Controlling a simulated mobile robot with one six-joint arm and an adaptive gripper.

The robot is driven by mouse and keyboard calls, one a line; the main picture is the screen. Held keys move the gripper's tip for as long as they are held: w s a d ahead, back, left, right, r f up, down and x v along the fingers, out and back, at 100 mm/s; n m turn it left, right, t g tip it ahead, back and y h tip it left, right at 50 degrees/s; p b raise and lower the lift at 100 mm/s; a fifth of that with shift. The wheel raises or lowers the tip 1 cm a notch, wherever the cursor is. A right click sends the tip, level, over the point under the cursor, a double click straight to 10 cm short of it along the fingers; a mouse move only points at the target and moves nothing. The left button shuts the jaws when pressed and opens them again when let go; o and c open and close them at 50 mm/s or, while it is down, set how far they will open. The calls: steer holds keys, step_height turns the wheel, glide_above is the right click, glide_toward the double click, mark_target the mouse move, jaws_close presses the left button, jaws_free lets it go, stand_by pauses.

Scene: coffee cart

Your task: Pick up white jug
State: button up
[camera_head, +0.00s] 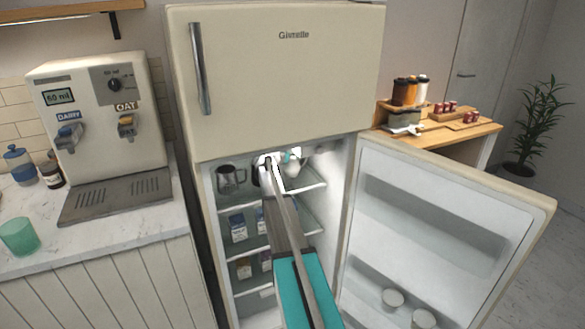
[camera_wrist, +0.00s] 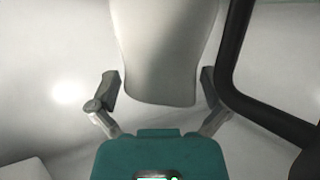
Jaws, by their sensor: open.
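The white jug (camera_wrist: 165,50) fills the upper middle of the wrist view, a smooth pale body with a rounded lower end. My gripper (camera_wrist: 160,88) is open, with one finger on each side of the jug's lower end. Small gaps seem to show beside the body, and I cannot tell whether either finger touches it. In the head view my gripper (camera_head: 270,161) reaches into the open fridge at the top shelf. A whitish rounded vessel (camera_head: 292,165) shows just right of it; my arm hides part of that area.
A thick black curved bar (camera_wrist: 228,75) lies close right of the jug; its owner is unclear. A dark jug (camera_head: 230,180) stands left on the top shelf (camera_head: 305,191). Cartons (camera_head: 238,228) stand below. The open fridge door (camera_head: 440,230) bounds the right side.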

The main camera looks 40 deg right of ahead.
stand_by(0.3)
steer(key=c, duration=1)
steer(key=shift+r+p, duration=0.4)
steer(key=shift+c, duration=0.2)
steer(key=s+a+r+p, duration=0.2)
steer(key=s+a, duration=0.7)
steer(key=s, duration=0.5)
steer(key=shift+s+a+r+p, duration=0.35)
steer(key=shift+s+a, duration=0.05)
stand_by(0.6)
steer(key=shift+s+a, duration=0.1)
stand_by(0.9)
